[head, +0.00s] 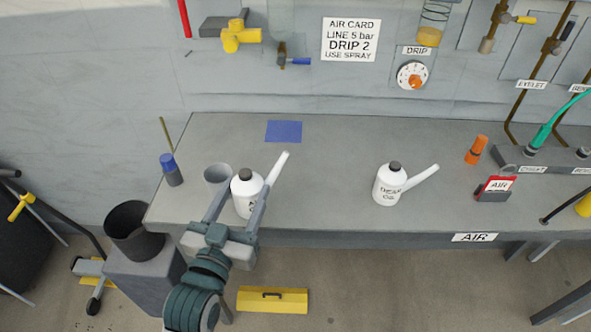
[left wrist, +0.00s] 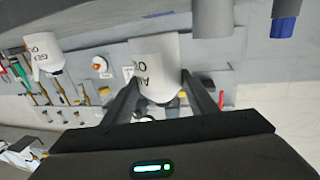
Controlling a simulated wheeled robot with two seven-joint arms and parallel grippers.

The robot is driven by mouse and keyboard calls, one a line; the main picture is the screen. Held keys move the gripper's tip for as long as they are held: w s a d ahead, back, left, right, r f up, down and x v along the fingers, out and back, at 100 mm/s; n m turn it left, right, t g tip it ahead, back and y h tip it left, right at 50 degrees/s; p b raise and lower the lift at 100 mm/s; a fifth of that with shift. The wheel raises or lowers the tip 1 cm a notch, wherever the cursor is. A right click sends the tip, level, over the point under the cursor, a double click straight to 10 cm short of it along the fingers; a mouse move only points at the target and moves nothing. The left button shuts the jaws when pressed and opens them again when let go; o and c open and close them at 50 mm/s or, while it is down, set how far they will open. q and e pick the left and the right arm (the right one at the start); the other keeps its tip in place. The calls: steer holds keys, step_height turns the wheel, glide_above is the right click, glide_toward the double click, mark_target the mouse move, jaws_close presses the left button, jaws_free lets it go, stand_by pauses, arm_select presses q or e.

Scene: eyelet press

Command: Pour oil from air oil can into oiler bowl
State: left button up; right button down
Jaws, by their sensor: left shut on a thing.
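A white oil can (head: 247,195) with a dark cap and a long spout stands upright at the left of the grey bench, its label partly hidden. My left gripper (head: 239,200) is shut on it, a finger on each side. In the left wrist view the can (left wrist: 158,58) sits between the fingers of the gripper (left wrist: 161,78). A second white can (head: 389,185), its label seeming to read "GEAR OIL", stands further right. A clear bowl with amber oil (head: 430,35) hangs on the wall above the "DRIP" label. My right gripper is out of view.
A grey cup (head: 217,176) stands close left of the held can, and a blue-capped bottle (head: 173,172) further left. A blue patch (head: 284,131) lies behind. A dial (head: 412,75) is below the amber bowl. The bench between the two cans is clear.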

arm_select(q)
steer(key=s+a+f+n+y, duration=0.2)
steer(key=s+a, duration=0.3)
steer(key=a, duration=0.3)
steer(key=shift+s+a+y, duration=0.15)
steer(key=shift+y, duration=0.55)
